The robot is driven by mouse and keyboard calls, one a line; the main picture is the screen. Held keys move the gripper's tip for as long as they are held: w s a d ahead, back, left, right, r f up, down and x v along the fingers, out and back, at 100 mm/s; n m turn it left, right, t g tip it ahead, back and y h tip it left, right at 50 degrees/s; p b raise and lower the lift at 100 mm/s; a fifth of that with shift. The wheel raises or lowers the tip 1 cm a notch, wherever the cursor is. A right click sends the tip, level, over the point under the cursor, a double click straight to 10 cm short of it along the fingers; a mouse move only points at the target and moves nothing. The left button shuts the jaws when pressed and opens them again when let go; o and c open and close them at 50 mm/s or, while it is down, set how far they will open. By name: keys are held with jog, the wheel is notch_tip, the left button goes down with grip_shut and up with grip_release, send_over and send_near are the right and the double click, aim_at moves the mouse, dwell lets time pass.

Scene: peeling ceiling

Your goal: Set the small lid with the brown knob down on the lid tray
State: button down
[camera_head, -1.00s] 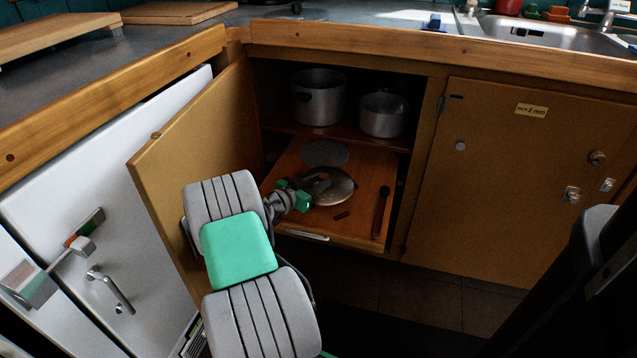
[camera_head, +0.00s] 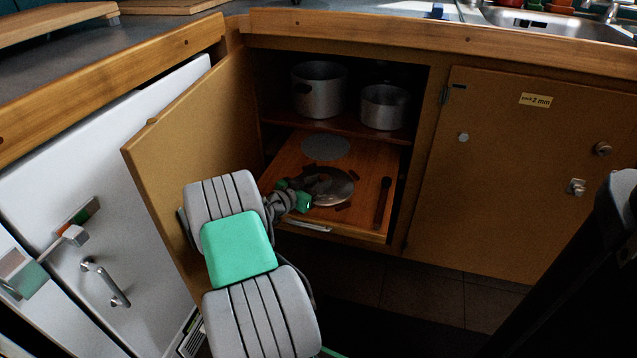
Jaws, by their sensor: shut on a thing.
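The small lid (camera_head: 343,188) is a round, shiny metal disc over the front part of the wooden pull-out tray (camera_head: 362,222) in the open cupboard. My gripper (camera_head: 318,187) reaches in from the left and is shut on the lid near its middle. The brown knob is hidden by the fingers. The lid looks level and very close to the tray; I cannot tell whether it touches. Small dark brown pieces (camera_head: 344,207) show around the lid's edge. A grey round patch (camera_head: 326,147) lies flat on the tray behind it.
A dark stick-like piece (camera_head: 383,202) lies along the tray's right side. Two metal pots, a larger one (camera_head: 319,90) and a smaller one (camera_head: 384,107), stand on the shelf above.

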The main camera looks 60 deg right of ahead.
jog(key=shift+f+b, duration=0.3)
jog(key=shift+b, duration=0.1)
jog(key=c, duration=1)
grip_release()
notch_tip(320, 180, up, 4)
jog(key=p, duration=0.2)
jog(key=shift+f+p, duration=0.2)
jog(key=shift+p, duration=0.1)
jog(key=s+a+r+p, duration=0.2)
jog(key=a+r, duration=0.1)
jog(key=a, duration=0.1)
jog(key=s+a+r+p, duration=0.2)
jog(key=a+r, duration=0.1)
jog(key=a, duration=0.1)
jog(key=s+a+r+p, duration=0.2)
jog(key=a+r, duration=0.1)
jog(key=a, duration=0.1)
jog(key=shift+s+a+r, duration=0.2)
jog(key=shift+s+a, duration=0.05)
